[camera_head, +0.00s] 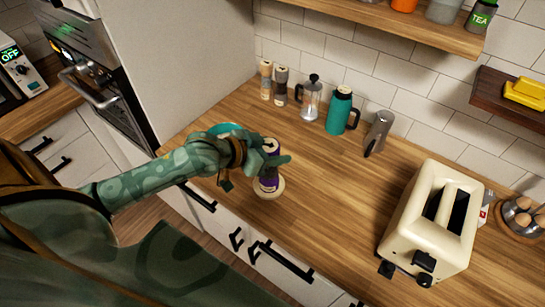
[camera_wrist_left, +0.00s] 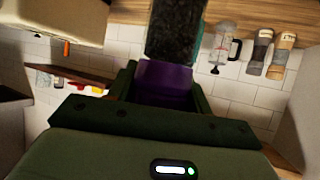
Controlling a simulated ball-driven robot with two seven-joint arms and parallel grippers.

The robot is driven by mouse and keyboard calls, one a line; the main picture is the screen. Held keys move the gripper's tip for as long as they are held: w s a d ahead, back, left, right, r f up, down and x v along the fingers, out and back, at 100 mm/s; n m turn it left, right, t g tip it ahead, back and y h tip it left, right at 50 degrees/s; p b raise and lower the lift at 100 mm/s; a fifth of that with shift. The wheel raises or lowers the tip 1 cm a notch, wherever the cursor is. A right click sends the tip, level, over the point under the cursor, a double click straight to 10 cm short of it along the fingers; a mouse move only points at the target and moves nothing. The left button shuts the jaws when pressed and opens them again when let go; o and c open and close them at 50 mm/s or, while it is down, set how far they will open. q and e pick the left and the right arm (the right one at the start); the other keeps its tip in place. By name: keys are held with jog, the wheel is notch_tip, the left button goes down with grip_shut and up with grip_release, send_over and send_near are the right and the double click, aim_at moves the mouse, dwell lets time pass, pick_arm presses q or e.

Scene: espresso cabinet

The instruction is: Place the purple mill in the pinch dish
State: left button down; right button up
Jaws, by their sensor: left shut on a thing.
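The purple mill (camera_head: 268,183) stands roughly upright, with a dark upper part and a purple lower part. My left gripper (camera_head: 270,160) is shut on it around its middle. In the left wrist view the purple body of the mill (camera_wrist_left: 165,80) sits between the fingers, and its dark part extends toward the top edge. The small cream round dish (camera_head: 278,190), which looks like the pinch dish, is directly under the mill near the counter's front edge. I cannot tell whether the mill's base touches the dish. My right gripper is not in view.
A teal round item (camera_head: 225,129) is partly hidden behind my left arm. Two mills (camera_head: 266,80), a glass press (camera_head: 311,98), a teal jug (camera_head: 340,110) and a grey metal pitcher (camera_head: 379,131) line the wall. A cream toaster (camera_head: 433,218) stands right. The middle counter is clear.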

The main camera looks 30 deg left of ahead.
pick_arm(q)
jog(key=w+a+f+b, duration=0.2)
jog(key=w+a+f, duration=0.1)
jog(key=f, duration=0.6)
jog(key=shift+w+b, duration=0.35)
jog(key=shift+w, duration=0.55)
jog(key=shift+f, duration=0.2)
jog(key=c, duration=0.6)
grip_release()
jog(key=shift+f, duration=0.1)
jog(key=shift+s, duration=0.1)
jog(key=p+v, duration=0.2)
jog(key=v, duration=1)
